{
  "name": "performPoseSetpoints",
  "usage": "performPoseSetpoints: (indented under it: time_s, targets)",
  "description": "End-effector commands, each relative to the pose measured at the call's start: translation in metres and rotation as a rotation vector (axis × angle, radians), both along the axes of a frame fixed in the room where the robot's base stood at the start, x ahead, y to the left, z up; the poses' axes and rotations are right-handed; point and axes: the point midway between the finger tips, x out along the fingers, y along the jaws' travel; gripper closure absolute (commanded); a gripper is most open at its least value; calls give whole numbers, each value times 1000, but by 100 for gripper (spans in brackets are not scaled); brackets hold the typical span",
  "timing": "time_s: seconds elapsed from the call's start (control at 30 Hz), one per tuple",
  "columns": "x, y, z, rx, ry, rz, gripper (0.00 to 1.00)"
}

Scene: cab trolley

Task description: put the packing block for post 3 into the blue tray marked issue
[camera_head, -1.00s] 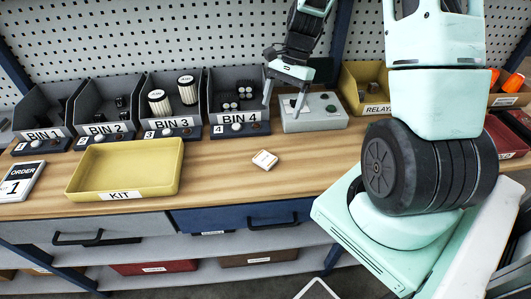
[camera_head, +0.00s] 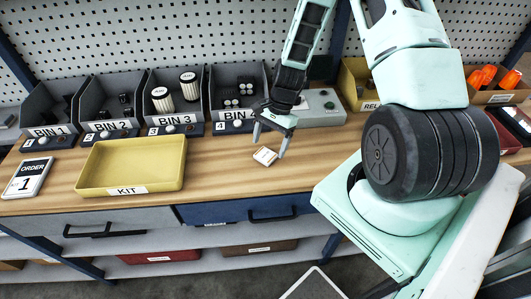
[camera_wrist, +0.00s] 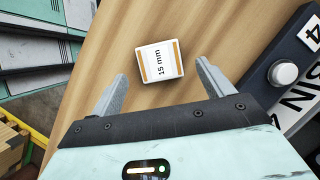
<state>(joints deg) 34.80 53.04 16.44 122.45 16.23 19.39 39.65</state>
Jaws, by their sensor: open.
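A small white block (camera_head: 265,156) with orange edge strips lies on the wooden bench, right of the yellow KIT tray. In the wrist view the block (camera_wrist: 159,62) reads "15 mm" on its top. My gripper (camera_head: 269,146) is open and empty above the block, pointing down. In the wrist view the block lies between and slightly beyond the open fingertips (camera_wrist: 161,72), touching neither. I cannot make out a post number on the block. I cannot make out a blue tray marked issue in these views.
The yellow KIT tray (camera_head: 129,189) stands on the bench at left, by an order card (camera_head: 27,178) reading 1. Numbered bins (camera_head: 237,114) line the back, with a grey button box (camera_head: 320,108) right of them. A blue drawer (camera_head: 235,212) is under the bench.

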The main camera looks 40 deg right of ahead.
Motion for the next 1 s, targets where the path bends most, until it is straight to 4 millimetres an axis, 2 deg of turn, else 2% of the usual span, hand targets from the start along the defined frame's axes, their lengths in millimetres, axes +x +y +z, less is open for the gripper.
performPoseSetpoints:
  time_s: [0.2,0.5,0.53,0.6,0.7,0.77,0.8,1.0]
  targets:
    - [-2,8,-19,2,2,-1,20]
    - [-2,9,-23,0,0,0,20]
    - [-2,9,-23,0,0,0,26]
    - [-2,9,-22,0,0,0,45]
    - [-2,9,-22,0,0,0,68]
    - [-2,9,-22,0,0,0,68]
    - [-2,9,-22,0,0,0,72]
    - [-2,9,-22,0,0,1,72]
